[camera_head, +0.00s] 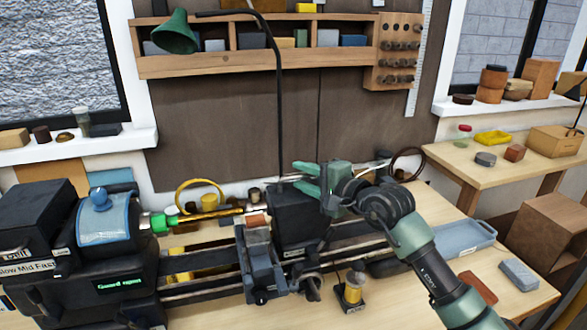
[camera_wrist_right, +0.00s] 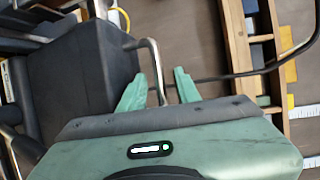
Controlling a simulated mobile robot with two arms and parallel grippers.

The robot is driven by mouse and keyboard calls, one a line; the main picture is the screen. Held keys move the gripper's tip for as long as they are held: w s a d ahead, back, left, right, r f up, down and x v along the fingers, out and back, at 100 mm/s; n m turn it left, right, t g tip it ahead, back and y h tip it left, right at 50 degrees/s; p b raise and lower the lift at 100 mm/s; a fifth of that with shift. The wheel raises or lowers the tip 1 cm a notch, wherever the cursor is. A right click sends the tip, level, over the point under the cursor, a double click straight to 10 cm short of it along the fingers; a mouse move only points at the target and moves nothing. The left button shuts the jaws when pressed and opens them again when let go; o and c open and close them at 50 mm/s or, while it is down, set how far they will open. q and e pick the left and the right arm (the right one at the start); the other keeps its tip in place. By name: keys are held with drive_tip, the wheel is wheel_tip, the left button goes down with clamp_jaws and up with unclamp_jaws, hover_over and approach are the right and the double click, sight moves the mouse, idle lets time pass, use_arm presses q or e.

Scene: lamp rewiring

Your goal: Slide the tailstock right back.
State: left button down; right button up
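The black tailstock (camera_head: 297,222) sits on the lathe bed right of the tool post and carriage (camera_head: 260,255). It is the dark block in the right wrist view (camera_wrist_right: 70,75). My right gripper (camera_head: 296,178) is at the tailstock's upper part, its green fingers pointing left. In the right wrist view the gripper (camera_wrist_right: 158,76) is open, with a bent metal lever (camera_wrist_right: 154,65) passing between the spread fingers. The fingers look apart from the lever; contact is not clear. My forearm and hand cover part of the tailstock's right side. My left gripper is not in view.
The lathe headstock (camera_head: 40,235) with a blue cover stands at the left, holding a brass-coloured workpiece (camera_head: 195,217). A green lamp (camera_head: 178,32) on a thin black arm rises behind the tailstock. A blue-grey tray (camera_head: 465,240) and a small brass-topped stand (camera_head: 352,292) are at the right.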

drive_tip(key=shift+p+x, duration=0.4)
drive_tip(key=shift+x, duration=1.35)
clamp_jaws()
drive_tip(key=shift+f, duration=0.1)
